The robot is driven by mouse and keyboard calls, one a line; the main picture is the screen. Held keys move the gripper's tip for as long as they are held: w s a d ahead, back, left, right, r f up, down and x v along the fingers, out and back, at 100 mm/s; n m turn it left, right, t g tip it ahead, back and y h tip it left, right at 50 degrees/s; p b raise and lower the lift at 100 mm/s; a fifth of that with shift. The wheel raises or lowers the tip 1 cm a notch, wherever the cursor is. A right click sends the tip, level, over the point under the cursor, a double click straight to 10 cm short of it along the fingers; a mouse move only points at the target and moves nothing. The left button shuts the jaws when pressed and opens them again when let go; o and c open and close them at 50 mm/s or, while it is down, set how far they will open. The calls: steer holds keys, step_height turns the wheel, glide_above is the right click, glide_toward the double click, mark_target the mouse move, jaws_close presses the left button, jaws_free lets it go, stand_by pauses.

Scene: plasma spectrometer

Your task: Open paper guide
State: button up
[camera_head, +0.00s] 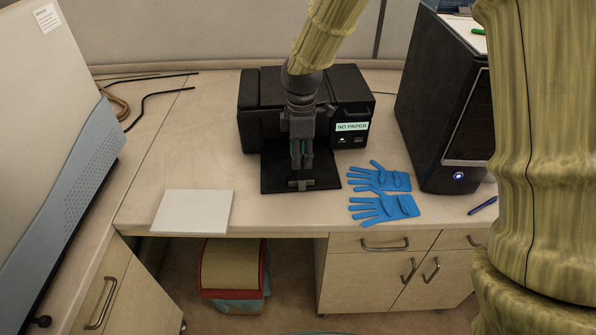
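A black printer (262,92) stands at the back of the desk, with a lit display (352,127) reading "NO PAPER". Its flat black tray (275,176) extends forward onto the desk. A small grey piece, which looks like the paper guide (300,184), sits at the tray's front edge. My gripper (302,164) points down in front of the printer, over the tray and just behind the grey piece in the picture. Its fingers look close together, but their gap is unclear. I cannot tell whether it touches the tray. My arm and gripper hide the printer's middle.
A stack of white paper (193,211) lies left of the tray near the desk's front edge. Blue gloves (385,207) lie right of the tray, with a blue pen (483,205) farther right. A black computer tower (440,100) stands at right. A large instrument (45,130) fills the left.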

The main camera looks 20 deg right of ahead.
mark_target(302, 183)
steer(key=shift+s+d+f+p, duration=0.1)
steer(key=shift+f+p, duration=0.55)
steer(key=shift+f, duration=1.95)
steer(key=shift+s+f+p, duration=0.1)
steer(key=shift+f+p, duration=0.55)
steer(key=shift+f, duration=1.95)
steer(key=shift+c, duration=0.4)
